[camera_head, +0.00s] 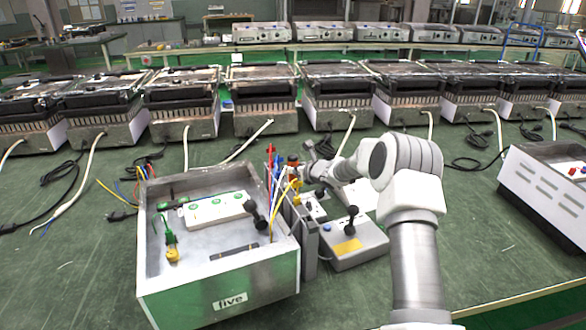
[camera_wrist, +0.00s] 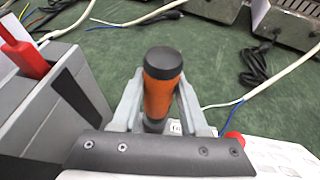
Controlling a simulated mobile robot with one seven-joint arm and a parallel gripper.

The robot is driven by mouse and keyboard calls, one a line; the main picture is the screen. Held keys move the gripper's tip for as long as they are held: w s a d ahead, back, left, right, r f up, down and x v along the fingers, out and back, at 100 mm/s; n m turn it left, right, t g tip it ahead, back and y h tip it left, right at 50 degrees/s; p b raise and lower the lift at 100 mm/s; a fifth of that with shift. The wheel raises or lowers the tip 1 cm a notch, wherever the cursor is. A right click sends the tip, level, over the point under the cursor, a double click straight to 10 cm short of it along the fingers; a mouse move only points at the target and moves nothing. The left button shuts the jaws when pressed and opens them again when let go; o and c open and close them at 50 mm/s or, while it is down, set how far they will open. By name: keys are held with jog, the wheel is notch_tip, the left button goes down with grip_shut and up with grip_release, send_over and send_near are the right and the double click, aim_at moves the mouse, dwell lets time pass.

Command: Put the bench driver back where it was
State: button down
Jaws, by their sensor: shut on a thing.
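The bench driver, with an orange handle and black end cap, stands between my gripper's fingers in the wrist view (camera_wrist: 160,85). My gripper (camera_wrist: 158,108) is shut on its handle. Its lower part is hidden behind the gripper's dark front plate. A grey holder (camera_wrist: 40,95) with a red-handled tool (camera_wrist: 22,45) is left of the gripper, apart from the driver. In the head view the grey holder (camera_head: 304,240) stands against the right side of the open case, and my gripper (camera_head: 298,172) is above and just behind it. The driver's tip is not visible.
The open metal case marked "five" (camera_head: 220,303) holds a white terminal block (camera_head: 215,209). A grey box with a black lever (camera_head: 355,250) stands right of the holder. Heater units (camera_head: 265,100) line the back. Cables lie on the green bench.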

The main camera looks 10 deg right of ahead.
jog(key=shift+c, duration=2.1)
grip_release()
jog(key=shift+r, duration=0.1)
